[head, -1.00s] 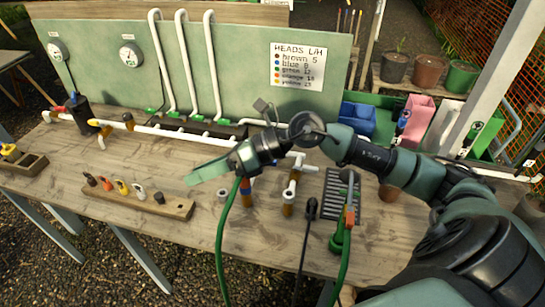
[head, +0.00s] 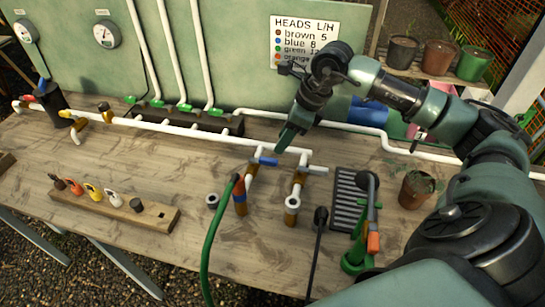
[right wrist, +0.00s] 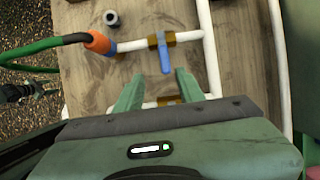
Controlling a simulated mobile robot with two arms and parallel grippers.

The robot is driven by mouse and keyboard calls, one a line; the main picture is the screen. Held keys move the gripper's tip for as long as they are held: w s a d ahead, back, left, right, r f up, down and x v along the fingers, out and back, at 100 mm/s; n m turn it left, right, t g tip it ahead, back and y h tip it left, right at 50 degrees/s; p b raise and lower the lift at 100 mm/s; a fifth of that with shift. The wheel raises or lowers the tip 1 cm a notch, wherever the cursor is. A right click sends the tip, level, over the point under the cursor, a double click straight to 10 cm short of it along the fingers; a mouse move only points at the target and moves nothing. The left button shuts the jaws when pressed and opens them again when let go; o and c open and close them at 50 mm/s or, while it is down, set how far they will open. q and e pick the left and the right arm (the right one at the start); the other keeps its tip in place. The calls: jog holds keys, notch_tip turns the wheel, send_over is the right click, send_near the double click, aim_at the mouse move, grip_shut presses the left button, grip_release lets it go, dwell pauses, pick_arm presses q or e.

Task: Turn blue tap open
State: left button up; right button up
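The blue tap (head: 263,160) is a small blue lever on a brass valve in a short branch off the white pipe. In the right wrist view the blue lever (right wrist: 165,56) lies across its branch pipe, and its free end points toward the gap between my fingers. My right gripper (head: 283,140) is above and just beyond the tap in the head view. In the right wrist view its two green fingers (right wrist: 158,88) are apart with nothing held between them. They appear clear of the lever.
A green hose (head: 208,240) with an orange-blue end joins the tap's branch. A second branch (head: 295,192) stands right of it. A black drain grate (head: 352,205) and a potted plant (head: 416,190) are further right. A wooden block (head: 165,215) with coloured tags lies left.

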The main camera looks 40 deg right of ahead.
aim_at(271, 159)
jog(key=x, duration=0.2)
jog(key=p+x, duration=0.1)
jog(key=x, duration=0.2)
jog(key=p+x, duration=0.1)
jog(key=x, duration=0.2)
jog(key=shift+w+d+f, duration=0.15)
jog(key=shift+w+d, duration=0.05)
jog(key=shift+d, duration=0.1)
jog(key=shift+w+f, duration=0.2)
jog(key=shift+f, duration=0.25)
grip_shut()
pick_arm(q)
jog(key=shift+r, duration=0.55)
jog(key=shift+s, duration=0.1)
